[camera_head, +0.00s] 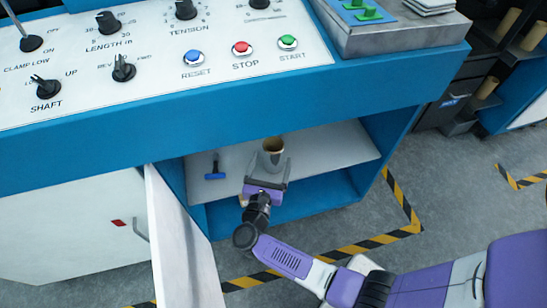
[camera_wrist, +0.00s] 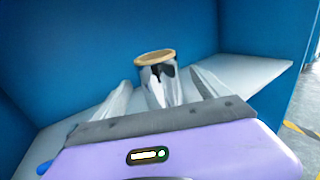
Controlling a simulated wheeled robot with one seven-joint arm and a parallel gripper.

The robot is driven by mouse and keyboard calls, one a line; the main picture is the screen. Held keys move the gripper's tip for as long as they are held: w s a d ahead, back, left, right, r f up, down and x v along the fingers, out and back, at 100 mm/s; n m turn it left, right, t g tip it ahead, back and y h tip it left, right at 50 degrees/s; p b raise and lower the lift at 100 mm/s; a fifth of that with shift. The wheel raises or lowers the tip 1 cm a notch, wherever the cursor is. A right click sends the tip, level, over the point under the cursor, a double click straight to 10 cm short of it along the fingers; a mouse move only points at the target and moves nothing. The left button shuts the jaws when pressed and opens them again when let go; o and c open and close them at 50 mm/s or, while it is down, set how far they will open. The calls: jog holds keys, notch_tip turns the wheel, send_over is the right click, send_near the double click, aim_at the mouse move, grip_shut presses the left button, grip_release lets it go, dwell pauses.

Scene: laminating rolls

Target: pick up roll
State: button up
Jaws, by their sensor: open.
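The roll (camera_head: 273,145) stands upright on the shelf inside the blue machine's cabinet. In the wrist view the roll (camera_wrist: 158,78) has a shiny silver side and a tan core rim on top. My gripper (camera_head: 269,172) reaches into the cabinet just in front of the roll. In the wrist view my gripper's fingers (camera_wrist: 162,98) are apart, one on each side of the roll's lower part, with the roll between or just beyond them. The roll's base is hidden by the gripper body.
A blue-handled tool (camera_head: 215,170) lies on the white shelf (camera_head: 330,148) left of the roll. An open white cabinet door (camera_head: 182,245) stands left of my arm. The control panel (camera_head: 150,50) overhangs the opening. Blue walls (camera_wrist: 90,50) enclose the shelf.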

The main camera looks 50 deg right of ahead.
aim_at(276, 142)
jog(key=x, duration=0.7)
jog(key=shift+w+d+r+b, duration=0.2)
jog(key=shift+b, duration=0.1)
jog(key=c, duration=1.5)
jog(key=shift+r, duration=0.1)
